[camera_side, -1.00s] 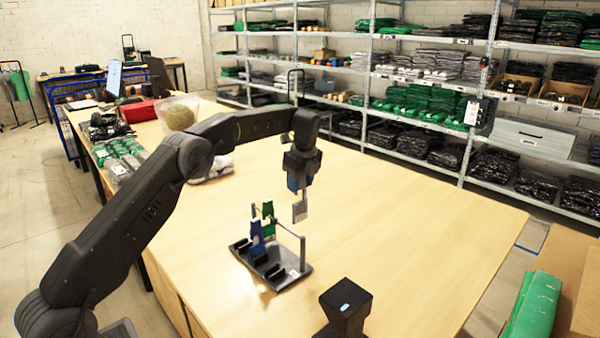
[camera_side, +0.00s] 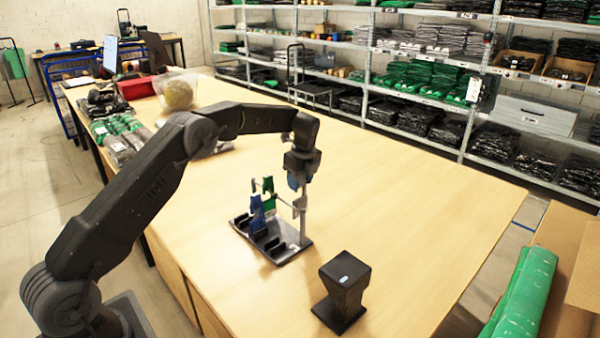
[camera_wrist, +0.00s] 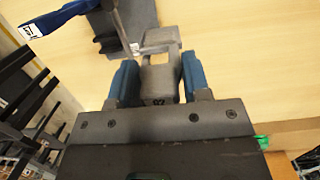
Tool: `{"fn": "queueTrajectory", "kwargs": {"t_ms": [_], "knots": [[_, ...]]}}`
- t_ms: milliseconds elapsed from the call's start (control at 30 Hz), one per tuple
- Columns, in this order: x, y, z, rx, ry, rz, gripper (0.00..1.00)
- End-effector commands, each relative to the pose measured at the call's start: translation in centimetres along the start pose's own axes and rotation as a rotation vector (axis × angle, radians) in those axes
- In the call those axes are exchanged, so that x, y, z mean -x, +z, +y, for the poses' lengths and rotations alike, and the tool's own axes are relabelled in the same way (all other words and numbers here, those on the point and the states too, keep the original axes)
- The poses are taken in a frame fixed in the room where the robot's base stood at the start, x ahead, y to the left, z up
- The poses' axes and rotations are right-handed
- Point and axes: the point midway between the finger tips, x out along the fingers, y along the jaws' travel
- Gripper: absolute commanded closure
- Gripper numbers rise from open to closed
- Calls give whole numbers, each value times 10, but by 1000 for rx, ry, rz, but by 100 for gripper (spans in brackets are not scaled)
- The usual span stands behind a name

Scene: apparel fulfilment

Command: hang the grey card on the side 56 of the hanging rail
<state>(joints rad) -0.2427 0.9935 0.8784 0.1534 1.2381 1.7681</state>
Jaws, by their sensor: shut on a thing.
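My gripper (camera_side: 298,182) is shut on the grey card (camera_side: 299,206), pointing down. The card hangs below the fingers at the right end of the hanging rail (camera_side: 303,229), close to its right post. I cannot tell whether the card touches the rail. A blue card (camera_side: 257,212) and a green card (camera_side: 268,190) are on the rail's left part. The blue card (camera_wrist: 58,17) also shows in the wrist view. Side numbers are not readable.
The rail stands on a dark base (camera_side: 289,254) with black blocks. A black pedestal (camera_side: 344,285) stands on the table in front. A clear bowl (camera_side: 178,92) and packed garments are at the back left. The table's right part is clear.

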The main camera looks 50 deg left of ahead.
Motion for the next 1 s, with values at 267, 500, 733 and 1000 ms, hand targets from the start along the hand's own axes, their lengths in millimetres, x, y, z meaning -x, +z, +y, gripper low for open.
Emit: {"fn": "queueTrajectory", "kwargs": {"t_ms": [267, 500, 733, 1000], "knots": [[-21, -3, 3, 1, 0, 0, 92], [-20, -3, 25, 1, -1, 0, 92], [-20, -2, 43, 1, -3, -1, 92], [-32, -5, 42, 0, 0, -1, 92]]}}
